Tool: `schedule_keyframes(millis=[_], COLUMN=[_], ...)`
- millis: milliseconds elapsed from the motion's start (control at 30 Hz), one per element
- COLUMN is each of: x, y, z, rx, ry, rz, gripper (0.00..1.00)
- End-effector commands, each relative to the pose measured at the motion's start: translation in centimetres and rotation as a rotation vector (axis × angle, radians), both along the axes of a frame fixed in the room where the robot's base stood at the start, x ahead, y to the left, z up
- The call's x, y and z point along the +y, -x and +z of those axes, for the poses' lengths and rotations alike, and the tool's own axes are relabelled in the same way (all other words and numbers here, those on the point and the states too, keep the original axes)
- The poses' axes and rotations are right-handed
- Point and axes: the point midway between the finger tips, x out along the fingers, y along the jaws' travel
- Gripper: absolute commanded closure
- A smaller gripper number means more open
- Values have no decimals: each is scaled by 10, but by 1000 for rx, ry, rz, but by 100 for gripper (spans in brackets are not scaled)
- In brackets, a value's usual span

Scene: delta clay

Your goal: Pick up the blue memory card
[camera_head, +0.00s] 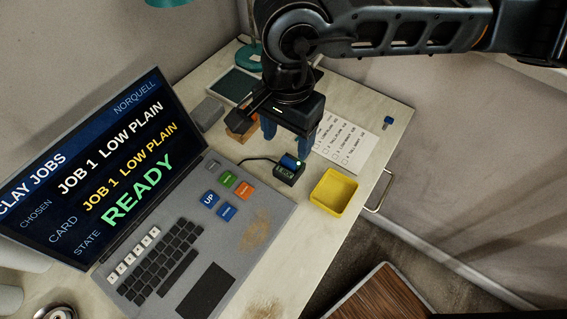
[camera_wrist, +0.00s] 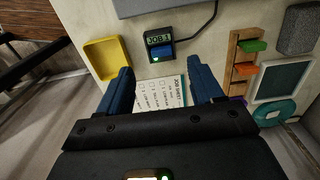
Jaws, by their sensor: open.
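The blue memory card (camera_head: 289,161) sits in a small black card reader (camera_head: 287,175) on the desk, with a green light beside it. In the wrist view the blue card (camera_wrist: 161,51) shows below the reader's "JOB 1" display (camera_wrist: 159,39). My gripper (camera_head: 286,147) is open, with its two blue fingers pointing down, close to the reader. In the wrist view the gripper (camera_wrist: 161,73) is empty, and the card lies ahead of the gap between the fingertips. I cannot tell the exact height of the fingertips above the card.
A yellow tray (camera_head: 334,192) stands right of the reader, and a printed job sheet (camera_head: 345,141) lies behind it. A wooden rack (camera_wrist: 239,79) holds green and orange cards. The laptop (camera_head: 190,240) fills the left. A small blue item (camera_head: 388,121) is near the desk's right edge.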

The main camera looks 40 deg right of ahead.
Motion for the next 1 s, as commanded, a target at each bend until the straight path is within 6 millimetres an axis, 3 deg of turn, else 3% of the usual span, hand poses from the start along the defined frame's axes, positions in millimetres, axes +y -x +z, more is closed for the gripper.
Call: schedule_keyframes(millis=[700, 1000], x=[-9, -9], y=[-4, -4], z=[-73, -78], rx=[2, 0], ry=[4, 6], rz=[-3, -2], gripper=[34, 34])
